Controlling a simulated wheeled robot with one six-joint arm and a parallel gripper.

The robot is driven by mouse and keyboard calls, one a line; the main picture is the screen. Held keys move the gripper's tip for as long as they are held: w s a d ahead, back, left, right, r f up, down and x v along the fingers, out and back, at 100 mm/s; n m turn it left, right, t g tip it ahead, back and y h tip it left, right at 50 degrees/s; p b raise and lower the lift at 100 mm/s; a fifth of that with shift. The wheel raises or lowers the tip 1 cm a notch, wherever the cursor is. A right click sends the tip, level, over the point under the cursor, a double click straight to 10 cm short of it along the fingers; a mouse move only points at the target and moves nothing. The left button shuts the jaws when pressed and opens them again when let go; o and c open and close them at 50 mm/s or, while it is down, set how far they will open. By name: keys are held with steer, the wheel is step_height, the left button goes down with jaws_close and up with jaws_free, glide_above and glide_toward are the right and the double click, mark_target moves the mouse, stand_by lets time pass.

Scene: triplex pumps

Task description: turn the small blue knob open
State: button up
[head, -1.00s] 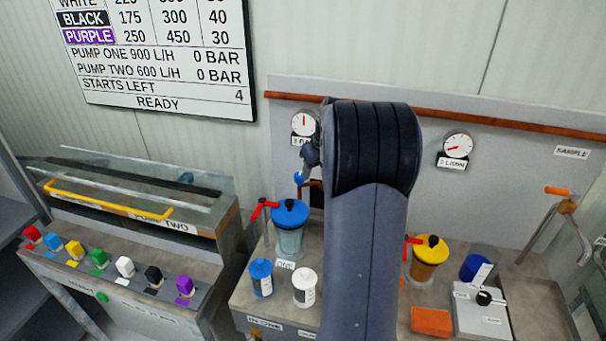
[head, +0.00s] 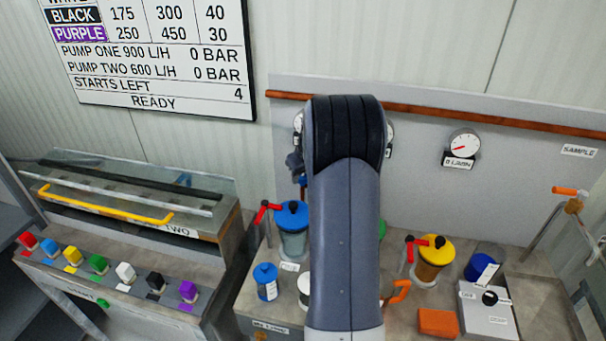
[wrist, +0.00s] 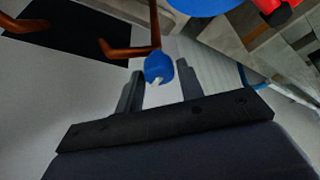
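The small blue knob (wrist: 158,67) shows in the wrist view, on a copper-coloured pipe, with a short pale piece sticking out of it. My gripper (wrist: 160,72) is open. Its two dark fingers stand apart, with the knob between or just beyond their tips. A gap shows on the right side; whether the left finger touches the knob I cannot tell. In the head view a small bit of blue (head: 302,181) shows by the back panel, left of my arm. My arm hides most of the gripper there.
A blue-lidded jar (head: 292,217) with a red handle (head: 266,210) stands close below the knob. A blue pot (head: 266,282) is in front. A yellow-lidded jar (head: 432,260) and an orange block (head: 437,322) are right of my arm. The panel (head: 420,200) rises behind.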

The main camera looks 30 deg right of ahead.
steer(key=c, duration=0.6)
steer(key=shift+o, duration=0.2)
steer(key=shift+m, duration=0.3)
steer(key=m+h+b, duration=0.1)
steer(key=m, duration=0.2)
steer(key=shift+a+f+g, duration=0.1)
steer(key=shift+g, duration=0.2)
steer(key=m+h+b, duration=0.1)
steer(key=m, duration=0.1)
steer(key=m+g+b, duration=0.1)
steer(key=m, duration=0.2)
steer(key=shift+w+a+h, duration=0.1)
steer(key=shift+w+h, duration=0.05)
steer(key=shift+h, duration=0.25)
steer(key=m+g, duration=0.1)
steer(key=m, duration=0.1)
steer(key=m+b, duration=0.1)
steer(key=m, duration=0.1)
steer(key=shift+w+m+g+h, duration=0.1)
steer(key=shift+m+g+h, duration=0.2)
steer(key=shift+g+h, duration=0.1)
steer(key=m+g, duration=0.1)
steer(key=m, duration=0.3)
steer(key=shift+m+g, duration=0.3)
steer(key=shift+g, duration=0.1)
steer(key=shift+w, duration=0.1)
